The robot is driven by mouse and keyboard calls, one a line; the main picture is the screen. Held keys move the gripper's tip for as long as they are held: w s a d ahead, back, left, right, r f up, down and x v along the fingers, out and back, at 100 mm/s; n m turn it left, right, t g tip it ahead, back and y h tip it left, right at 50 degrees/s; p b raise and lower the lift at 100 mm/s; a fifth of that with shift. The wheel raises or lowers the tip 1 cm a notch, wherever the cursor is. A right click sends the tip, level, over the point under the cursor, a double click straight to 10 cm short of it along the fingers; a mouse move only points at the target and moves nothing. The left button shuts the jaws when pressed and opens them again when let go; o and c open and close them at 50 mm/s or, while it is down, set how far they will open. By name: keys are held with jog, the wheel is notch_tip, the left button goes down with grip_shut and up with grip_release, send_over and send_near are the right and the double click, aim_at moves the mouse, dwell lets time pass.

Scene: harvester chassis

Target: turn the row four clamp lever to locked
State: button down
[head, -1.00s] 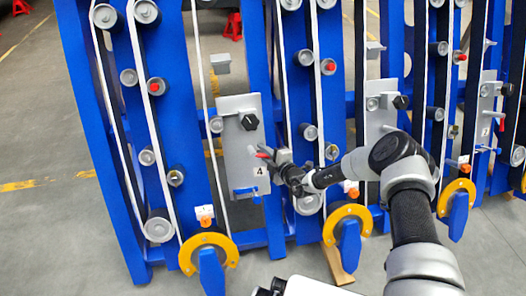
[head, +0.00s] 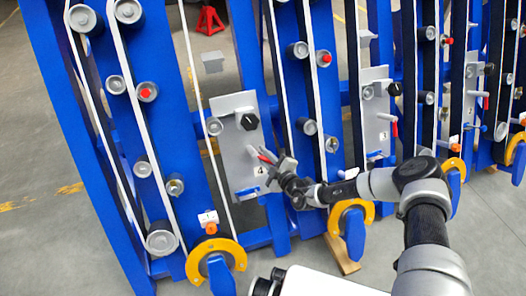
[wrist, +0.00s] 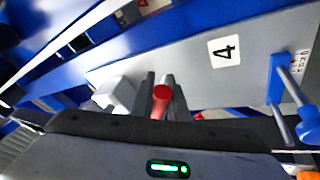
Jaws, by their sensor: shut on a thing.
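The row four plate (head: 233,165) is a grey panel with a "4" label (wrist: 224,51), on the leftmost blue frame. The red clamp lever (head: 266,156) sticks out from the plate's right side, above the label. In the wrist view the red lever (wrist: 161,93) shows end-on between the two dark fingers. My gripper (head: 268,160) is shut on the lever; it also shows in the wrist view (wrist: 160,98). The fingers and gripper body hide the lever's pivot. Any lock marking by the lever is not readable.
A black knob (head: 249,121) sits above the lever on the plate. A blue handle (wrist: 277,78) with a small scale (wrist: 303,55) sits below the label. Yellow-ringed blue handles (head: 215,262) stand low along the frames. Neighbouring plates (head: 375,115) are to the right.

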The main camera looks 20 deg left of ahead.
jog(key=shift+s+a+f+m+t+h+b, duration=0.3)
jog(key=shift+s+m+t+h+b, duration=0.35)
jog(key=shift+m, duration=1.7)
jog(key=shift+s+a+f+m+t+h+b, duration=0.35)
jog(key=shift+m+t+h, duration=0.5)
jog(key=shift+m, duration=1.45)
jog(key=shift+s+a+f+m+t+h+b, duration=0.1)
jog(key=shift+s+f+m+t+h+b, duration=0.6)
jog(key=shift+m, duration=1.65)
jog(key=shift+w+r+h, duration=0.3)
jog(key=shift+h, duration=0.1)
jog(key=c, duration=1.7)
grip_release()
jog(key=shift+c, duration=0.2)
jog(key=p+v, duration=0.3)
jog(key=v, duration=1.4)
jog(key=shift+s+d+r+p, duration=0.1)
jog(key=shift+d+r+p, duration=0.1)
jog(key=shift+p, duration=0.15)
